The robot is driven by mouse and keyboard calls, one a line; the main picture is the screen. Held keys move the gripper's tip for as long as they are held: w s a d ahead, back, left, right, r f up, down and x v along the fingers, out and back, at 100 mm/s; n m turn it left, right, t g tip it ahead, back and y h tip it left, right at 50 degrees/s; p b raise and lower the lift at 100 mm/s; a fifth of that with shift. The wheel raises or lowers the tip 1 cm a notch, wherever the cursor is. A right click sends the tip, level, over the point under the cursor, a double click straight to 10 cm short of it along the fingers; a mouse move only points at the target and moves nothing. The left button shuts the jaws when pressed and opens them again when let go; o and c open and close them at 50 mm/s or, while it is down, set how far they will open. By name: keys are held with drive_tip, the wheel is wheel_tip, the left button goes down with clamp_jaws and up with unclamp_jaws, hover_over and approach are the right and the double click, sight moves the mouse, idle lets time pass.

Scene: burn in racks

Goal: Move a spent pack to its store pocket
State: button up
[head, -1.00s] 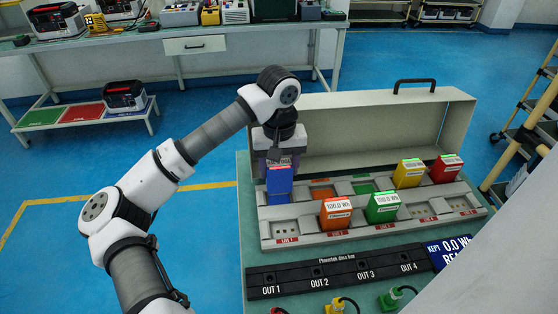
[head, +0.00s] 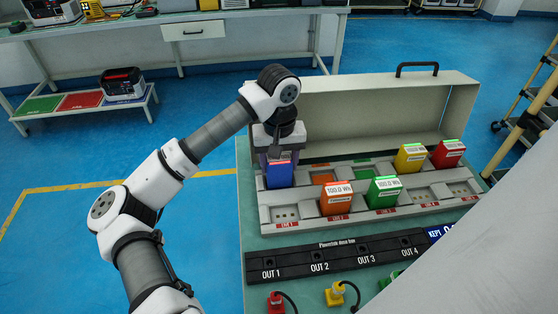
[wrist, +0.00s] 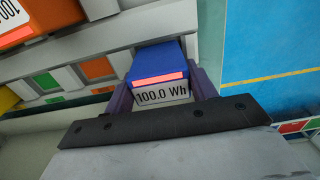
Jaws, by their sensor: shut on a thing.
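A blue pack (head: 279,176) sits at the left end of the rack's rear row, with its lower part hidden in the pocket. My gripper (head: 279,160) is shut on its upper part from above. In the wrist view the blue pack (wrist: 157,62) is between the two purple fingers, showing a red strip and a 100.0 Wh label. The rack (head: 400,200) also holds an orange pack (head: 336,201) and a green pack (head: 383,194) in the front row. A yellow pack (head: 410,158) and a red pack (head: 447,154) stand in the rear row at right.
An upright grey lid (head: 370,120) with a black handle stands behind the rack. A black strip (head: 340,252) marked OUT 1 to OUT 4 lies in front, with a red plug (head: 276,301) and a yellow plug (head: 335,294) before it. The front left pocket (head: 285,213) is empty.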

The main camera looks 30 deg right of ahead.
drive_tip(key=shift+f+b, duration=0.55)
drive_tip(key=shift+b, duration=0.05)
drive_tip(key=o, duration=1.5)
wheel_tip(320, 180, up, 14)
drive_tip(key=shift+f+b, duration=0.1)
drive_tip(key=shift+b, duration=0.85)
